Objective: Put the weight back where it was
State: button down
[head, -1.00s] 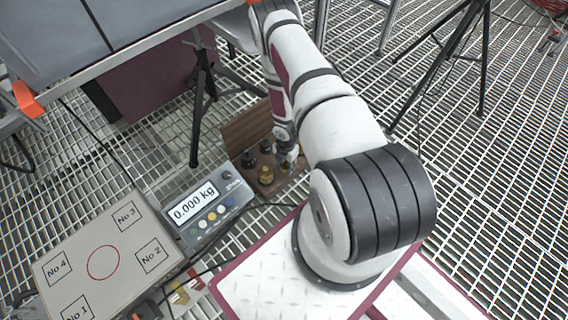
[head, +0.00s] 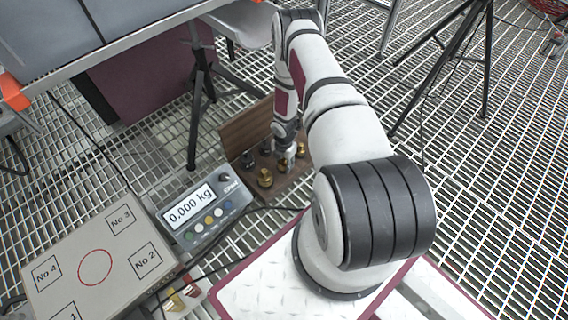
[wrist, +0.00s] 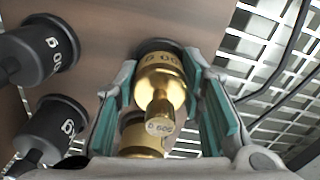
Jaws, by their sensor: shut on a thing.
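My gripper (wrist: 160,105) is shut on a brass weight (wrist: 160,72), which sits between its teal pads with its knob toward the wrist camera. The knob's small marking seems to read 500 g. A dark ring shows around the weight's far end; whether it is fully seated in the wooden holder (wrist: 95,20) I cannot tell. In the head view my gripper (head: 286,161) is low over the wooden holder (head: 243,127), mostly hidden by my arm. Another brass weight (head: 265,178) stands at the holder's front; one also shows beneath the held knob (wrist: 140,138) in the wrist view.
Two dark weights (wrist: 42,50) (wrist: 52,128) stand left of my gripper. The scale display (head: 190,205) reads 0.000 kg; its platform (head: 122,258), with a red circle and numbered squares, is empty where visible. Tripod legs (head: 195,110) and a table (head: 90,40) are behind.

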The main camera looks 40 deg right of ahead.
jog(key=shift+f, duration=0.1)
jog(key=c, duration=1.1)
grip_release()
jog(key=shift+o, duration=0.2)
notch_tip(320, 180, up, 12)
jog(key=p, duration=0.5)
